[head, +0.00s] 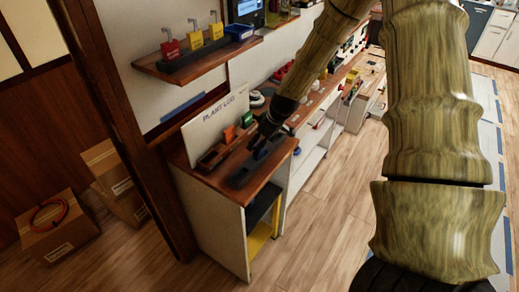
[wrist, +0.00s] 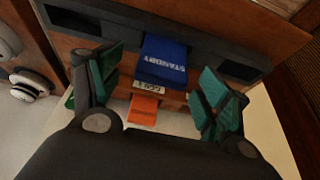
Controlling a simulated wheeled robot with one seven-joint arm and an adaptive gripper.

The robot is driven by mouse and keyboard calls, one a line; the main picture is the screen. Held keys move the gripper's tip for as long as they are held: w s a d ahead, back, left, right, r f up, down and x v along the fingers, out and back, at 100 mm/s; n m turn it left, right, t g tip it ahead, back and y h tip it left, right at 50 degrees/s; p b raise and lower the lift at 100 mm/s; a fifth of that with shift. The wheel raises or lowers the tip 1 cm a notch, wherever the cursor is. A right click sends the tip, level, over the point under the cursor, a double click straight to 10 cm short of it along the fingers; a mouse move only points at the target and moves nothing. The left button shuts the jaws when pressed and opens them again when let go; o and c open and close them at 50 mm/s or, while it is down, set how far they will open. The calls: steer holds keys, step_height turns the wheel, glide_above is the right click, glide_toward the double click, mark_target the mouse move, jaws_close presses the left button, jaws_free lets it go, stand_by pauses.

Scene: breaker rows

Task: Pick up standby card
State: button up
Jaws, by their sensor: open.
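The standby card (wrist: 163,62) is blue with white lettering. In the wrist view it stands in a dark slotted holder (wrist: 215,55), between and just beyond my gripper's two green-padded fingers. My gripper (wrist: 160,92) is open, with one finger on each side of the card and a gap to both. In the head view my gripper (head: 266,131) hangs over the cabinet top, just above the dark holder (head: 241,176). The card shows there only as a small blue patch (head: 261,153), partly hidden by the gripper.
An orange card (head: 229,134) and a green card (head: 247,119) stand in a wooden rack behind, before the PLANT LOG board (head: 214,118). A shelf (head: 180,72) with red and yellow padlocks hangs above. Boxes (head: 58,232) sit on the floor at left.

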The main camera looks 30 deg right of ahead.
steer(key=shift+x, duration=1.05)
steer(key=c, duration=1.1)
steer(key=shift+r, duration=0.15)
